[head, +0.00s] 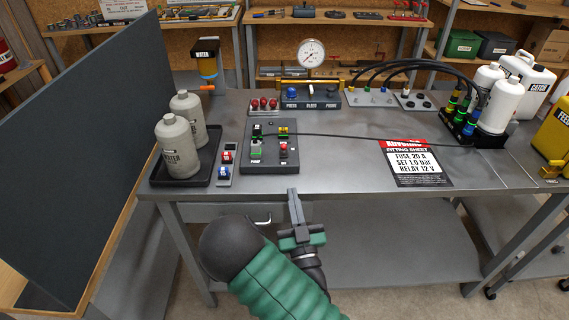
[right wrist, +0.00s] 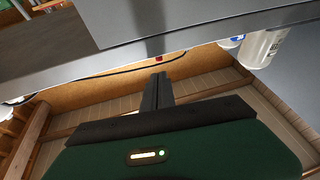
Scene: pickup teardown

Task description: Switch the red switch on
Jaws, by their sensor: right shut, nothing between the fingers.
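A small grey panel (head: 224,182) on the bench holds a red block-like switch (head: 228,156) above a blue one (head: 223,172). A dark board (head: 258,129) to its right carries another small red part (head: 283,149). I cannot read any on or off marking. My right gripper (head: 293,194) is shut and empty at the bench's front edge, right of and nearer than the red switch, touching neither red part. Its closed fingers also show in the right wrist view (right wrist: 159,78), where a tiny red spot (right wrist: 158,59) lies beyond them. My left gripper is out of view.
Two grey bottles (head: 178,147) stand in a black tray (head: 158,175) left of the panel. A black cable (head: 340,137) runs right from the board. A fitting sheet (head: 418,164) lies at right. A dark partition (head: 80,140) borders the left. The bench's front middle (head: 345,178) is clear.

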